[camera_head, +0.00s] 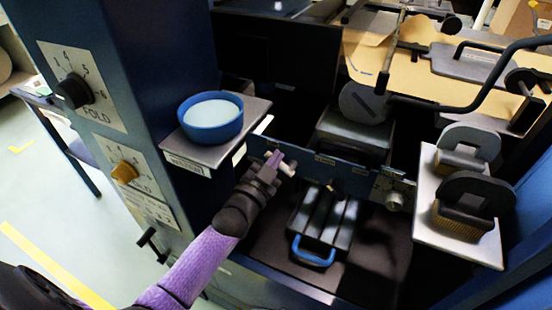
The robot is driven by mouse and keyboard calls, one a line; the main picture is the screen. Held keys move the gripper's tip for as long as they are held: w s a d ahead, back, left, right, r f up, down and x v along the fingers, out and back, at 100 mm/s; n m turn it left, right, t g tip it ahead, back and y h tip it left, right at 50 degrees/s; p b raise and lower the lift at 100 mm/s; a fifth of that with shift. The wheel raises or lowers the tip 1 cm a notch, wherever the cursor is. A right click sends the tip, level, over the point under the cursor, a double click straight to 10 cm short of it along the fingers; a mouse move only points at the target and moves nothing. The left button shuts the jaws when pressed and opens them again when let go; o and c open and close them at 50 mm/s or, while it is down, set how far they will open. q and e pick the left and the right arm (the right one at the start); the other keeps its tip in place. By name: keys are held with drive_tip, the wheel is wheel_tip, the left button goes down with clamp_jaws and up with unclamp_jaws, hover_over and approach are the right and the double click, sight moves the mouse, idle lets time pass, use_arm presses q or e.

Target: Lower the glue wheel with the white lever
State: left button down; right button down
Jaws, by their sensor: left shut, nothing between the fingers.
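My left gripper (275,158) reaches in from the lower left on a purple and black arm. Its fingers are shut and empty at the left part of a blue panel (353,173). A small white lever (288,169) sticks out of the panel just right of the fingertips. I cannot tell whether they touch it. A grey wheel (363,104), probably the glue wheel, stands behind the panel above a grey block. Any gap under it is not clear. My right gripper is not in view.
A blue bowl (211,133) with pale contents stands on a shelf left of the gripper. Two black-handled brushes (466,148) rest on a white shelf (427,215) at right. A blue-handled tray (313,256) sits below the panel. A silver knob (395,201) is on the panel's right end.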

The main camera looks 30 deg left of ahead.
use_arm(q)
drive_tip(key=shift+a+n, duration=0.1)
drive_tip(key=shift+n, duration=0.2)
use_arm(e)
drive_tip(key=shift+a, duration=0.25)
